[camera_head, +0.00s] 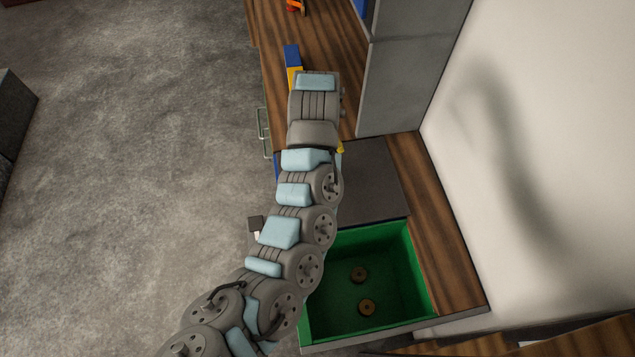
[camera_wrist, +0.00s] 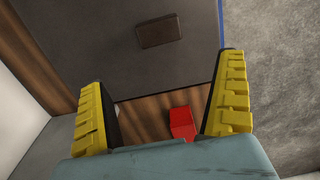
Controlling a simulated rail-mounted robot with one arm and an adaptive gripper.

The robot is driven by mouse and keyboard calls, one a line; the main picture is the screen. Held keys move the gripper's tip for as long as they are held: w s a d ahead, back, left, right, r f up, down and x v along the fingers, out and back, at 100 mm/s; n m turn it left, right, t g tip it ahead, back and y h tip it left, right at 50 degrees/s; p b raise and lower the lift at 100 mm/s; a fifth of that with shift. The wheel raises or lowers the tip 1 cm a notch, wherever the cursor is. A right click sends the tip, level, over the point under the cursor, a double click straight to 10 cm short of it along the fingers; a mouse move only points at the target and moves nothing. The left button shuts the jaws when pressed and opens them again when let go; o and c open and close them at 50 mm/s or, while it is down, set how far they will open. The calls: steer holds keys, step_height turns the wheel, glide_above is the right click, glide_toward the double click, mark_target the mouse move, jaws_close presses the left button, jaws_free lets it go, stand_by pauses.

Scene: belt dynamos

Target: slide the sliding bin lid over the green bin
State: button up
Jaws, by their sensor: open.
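The green bin (camera_head: 408,289) is open at the lower right of the head view, with two round brown parts on its floor. The lid, a flat dark grey panel (camera_head: 376,180), lies beside the bin's upper edge. In the wrist view the panel (camera_wrist: 95,62) fills the upper part, with a dark brown block-like handle (camera_wrist: 159,31) on it. My gripper (camera_wrist: 162,72) is open and empty, its two yellow fingers wide apart, over the panel's edge. The handle lies beyond the fingertips, apart from them. In the head view my arm hides the handle and most of the gripper.
A red object (camera_wrist: 182,123) lies on the wooden strip in the wrist view. Blue (camera_head: 292,54) and yellow (camera_head: 293,75) pieces lie on the wooden top. A tall grey cabinet (camera_head: 398,85) stands close by on the right.

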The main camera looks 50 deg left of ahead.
step_height(320, 180, down, 17)
steer(key=shift+d+f, duration=0.1)
steer(key=shift+f, duration=0.05)
stand_by(0.9)
steer(key=c, duration=1)
